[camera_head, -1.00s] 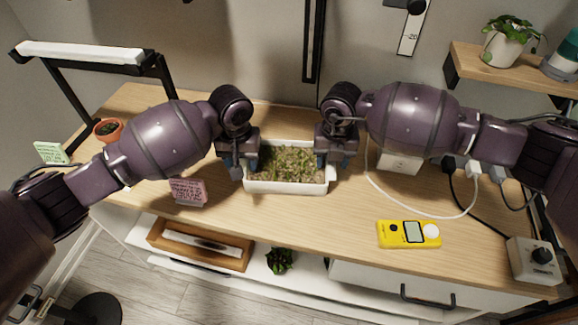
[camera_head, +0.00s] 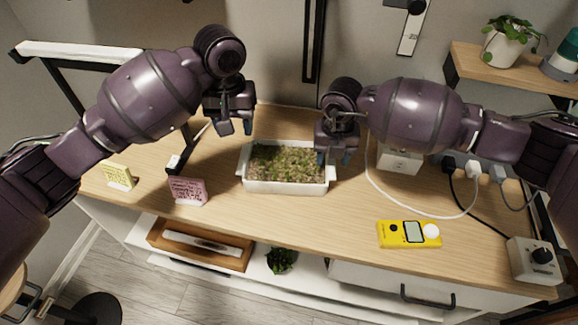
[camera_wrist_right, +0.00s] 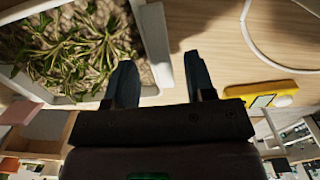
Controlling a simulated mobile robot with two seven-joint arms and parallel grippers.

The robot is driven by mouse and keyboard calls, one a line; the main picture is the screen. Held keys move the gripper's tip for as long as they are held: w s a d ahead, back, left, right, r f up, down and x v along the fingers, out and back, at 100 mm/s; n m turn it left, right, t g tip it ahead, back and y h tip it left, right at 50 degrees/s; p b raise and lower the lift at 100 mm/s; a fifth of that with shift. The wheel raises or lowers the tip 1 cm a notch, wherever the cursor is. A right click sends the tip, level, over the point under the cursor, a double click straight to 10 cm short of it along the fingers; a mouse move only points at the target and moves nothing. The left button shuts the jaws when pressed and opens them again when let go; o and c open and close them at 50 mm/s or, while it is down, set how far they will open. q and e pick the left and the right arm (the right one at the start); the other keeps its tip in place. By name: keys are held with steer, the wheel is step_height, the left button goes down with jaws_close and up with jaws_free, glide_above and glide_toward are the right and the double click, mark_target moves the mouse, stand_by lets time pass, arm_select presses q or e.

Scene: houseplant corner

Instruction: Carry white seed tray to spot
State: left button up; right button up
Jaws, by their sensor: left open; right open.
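The white seed tray (camera_head: 285,188), full of small green seedlings, sits on the wooden bench top. It also shows at the upper left of the right wrist view (camera_wrist_right: 158,50). My left gripper (camera_head: 236,128) is open and empty, raised above the bench behind and left of the tray, apart from it. My right gripper (camera_head: 334,160) is open at the tray's right end. In the right wrist view its fingers (camera_wrist_right: 163,82) stand apart, one over the tray's near right corner and one outside over bare wood. Whether they touch the tray I cannot tell.
A pink card (camera_head: 188,191) and a yellow card (camera_head: 117,176) stand left of the tray. A yellow meter (camera_head: 408,234) lies right, near the front edge. A white cable (camera_head: 400,207) loops across the right side. Wood before the tray is clear.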

step_height(320, 180, up, 11)
stand_by(0.4)
stand_by(0.4)
